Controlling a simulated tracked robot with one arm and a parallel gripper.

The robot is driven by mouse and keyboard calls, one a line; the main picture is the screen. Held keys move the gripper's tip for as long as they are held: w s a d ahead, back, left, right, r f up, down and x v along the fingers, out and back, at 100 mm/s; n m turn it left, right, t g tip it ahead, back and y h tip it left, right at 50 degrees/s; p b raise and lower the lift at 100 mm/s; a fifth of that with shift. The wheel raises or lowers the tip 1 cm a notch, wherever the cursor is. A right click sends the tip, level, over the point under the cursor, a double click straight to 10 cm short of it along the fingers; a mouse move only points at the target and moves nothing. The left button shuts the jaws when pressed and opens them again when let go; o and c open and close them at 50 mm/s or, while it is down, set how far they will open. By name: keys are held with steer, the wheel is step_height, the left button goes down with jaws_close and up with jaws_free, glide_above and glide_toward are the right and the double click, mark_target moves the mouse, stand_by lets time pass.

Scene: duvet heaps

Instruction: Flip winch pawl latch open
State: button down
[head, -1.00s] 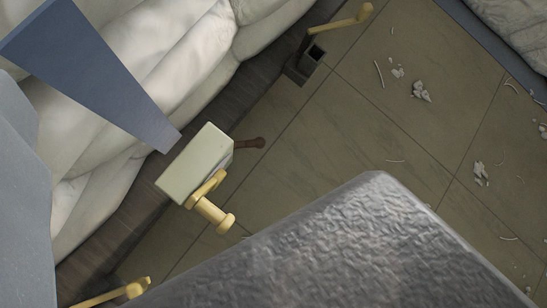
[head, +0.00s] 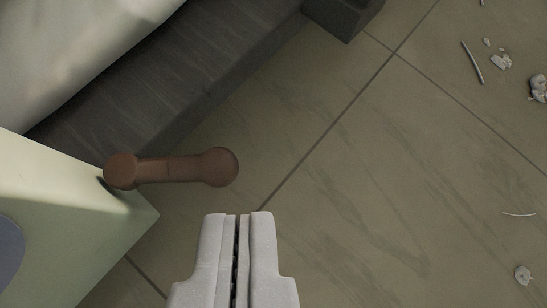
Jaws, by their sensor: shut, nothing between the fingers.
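A brown lever with a rounded knob end (head: 178,168) sticks out to the right from a pale green box-shaped housing (head: 75,225) at the left; it appears to be the pawl latch on the winch. My gripper (head: 240,215) points up from the bottom of the view, its two pale fingers shut together and empty. The fingertips show below and slightly right of the lever's knob, apart from it in the picture. The gap in depth cannot be told. The housing's left part runs out of view.
A dark wooden bed rail (head: 190,85) runs diagonally behind the lever, with a white duvet (head: 75,50) above it. A dark post foot (head: 345,15) stands at the top. Pale debris (head: 501,61) lies on the tiled floor at the right, otherwise open.

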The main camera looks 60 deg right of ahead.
mark_target(224, 150)
steer(key=b+x, duration=0.1)
steer(key=x, duration=0.4)
steer(key=w+a+b+x, duration=0.1)
steer(key=x, duration=0.2)
steer(key=shift+f+b, duration=0.1)
steer(key=shift+b, duration=0.25)
steer(key=shift+x, duration=0.85)
